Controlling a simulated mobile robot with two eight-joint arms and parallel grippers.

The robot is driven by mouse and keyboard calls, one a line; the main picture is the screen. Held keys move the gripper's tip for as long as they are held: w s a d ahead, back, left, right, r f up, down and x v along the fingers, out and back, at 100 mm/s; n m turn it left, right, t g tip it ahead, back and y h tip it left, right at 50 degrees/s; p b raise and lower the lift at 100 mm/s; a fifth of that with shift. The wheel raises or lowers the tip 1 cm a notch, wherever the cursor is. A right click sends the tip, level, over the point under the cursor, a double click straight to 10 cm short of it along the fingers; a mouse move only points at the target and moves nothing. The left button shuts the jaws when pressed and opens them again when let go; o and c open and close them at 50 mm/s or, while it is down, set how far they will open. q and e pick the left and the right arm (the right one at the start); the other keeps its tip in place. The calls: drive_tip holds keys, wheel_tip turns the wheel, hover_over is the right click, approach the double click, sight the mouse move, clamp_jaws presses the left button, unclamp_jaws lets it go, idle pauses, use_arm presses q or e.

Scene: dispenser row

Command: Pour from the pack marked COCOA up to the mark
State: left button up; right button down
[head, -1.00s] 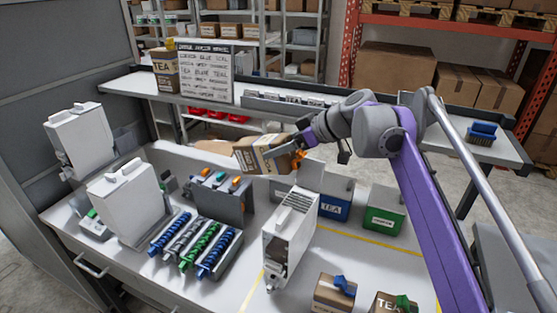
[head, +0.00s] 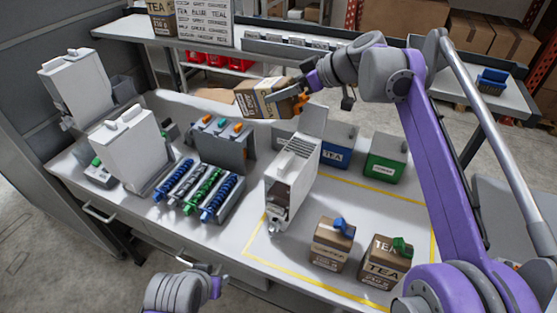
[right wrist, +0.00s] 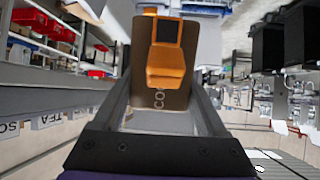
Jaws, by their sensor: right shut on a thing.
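My right gripper (head: 286,94) is shut on a brown pack (head: 258,101) and holds it tilted above the back of the bench.
Two more white dispensers (head: 130,150) stand at left. A rack of blue, green and grey augers (head: 205,190) lies between. A blue TEA box (head: 338,152), a green box (head: 386,160) and two brown packs (head: 330,250) with blue and green clips stand at right, near yellow lines.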

use_arm(q)
drive_tip(key=shift+s+f, duration=0.2)
drive_tip(key=shift+f, duration=0.15)
use_arm(e)
drive_tip(key=shift+s+d+f+y, duration=0.15)
drive_tip(key=shift+y, duration=0.25)
use_arm(q)
drive_tip(key=shift+w+r+p, duration=0.35)
drive_tip(key=shift+r, duration=0.4)
use_arm(e)
drive_tip(key=shift+s+d+f+t+y, duration=0.1)
drive_tip(key=shift+d+f+t+y, duration=0.2)
drive_tip(key=shift+t+y, duration=0.35)
idle(2.4)
drive_tip(key=shift+f+y, duration=0.1)
drive_tip(key=shift+y, duration=0.15)
use_arm(q)
drive_tip(key=shift+w+r, duration=0.15)
drive_tip(key=shift+r, duration=0.2)
use_arm(e)
drive_tip(key=shift+s+d, duration=0.1)
idle(0.8)
drive_tip(key=shift+f+y, duration=0.1)
drive_tip(key=shift+y, duration=0.2)
